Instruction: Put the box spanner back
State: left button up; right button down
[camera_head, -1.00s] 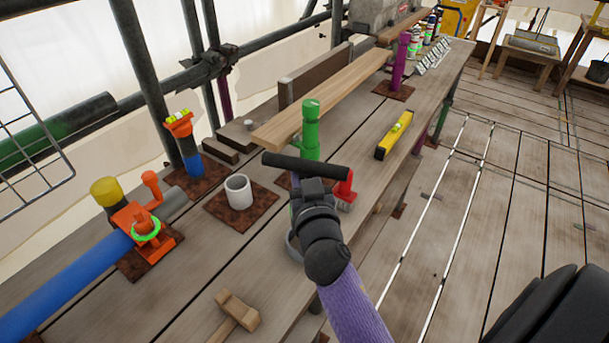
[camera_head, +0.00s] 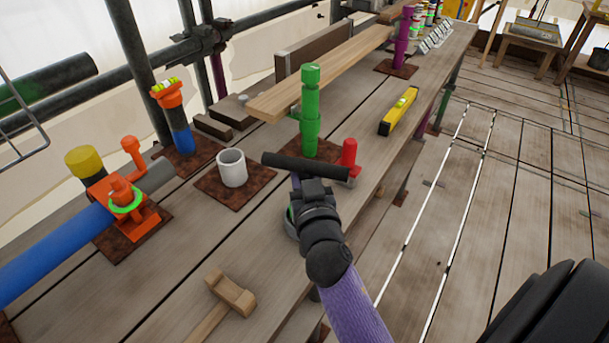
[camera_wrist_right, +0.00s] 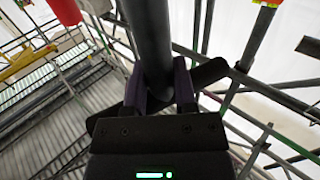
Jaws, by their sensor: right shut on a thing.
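The box spanner appears to be the dark tube (camera_head: 305,166) held crosswise at my right gripper (camera_head: 308,182). In the right wrist view the dark tube (camera_wrist_right: 148,35) runs upward between the purple fingers of my right gripper (camera_wrist_right: 160,85), with a dark crossbar behind them. The gripper is shut on it. It is in front of the green post (camera_head: 310,110), and the tube's right end overlaps the foot of a red cylinder (camera_head: 349,153). A grey round rim (camera_head: 291,222) on the bench is partly hidden by my right gripper. My left gripper is not in view.
A blue-and-orange post (camera_head: 177,118) and a purple post (camera_head: 403,40) stand farther back.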

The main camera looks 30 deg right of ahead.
jog(key=shift+r, duration=0.1)
jog(key=shift+c, duration=1.6)
grip_release()
jog(key=o, duration=0.3)
jog(key=shift+f, duration=0.2)
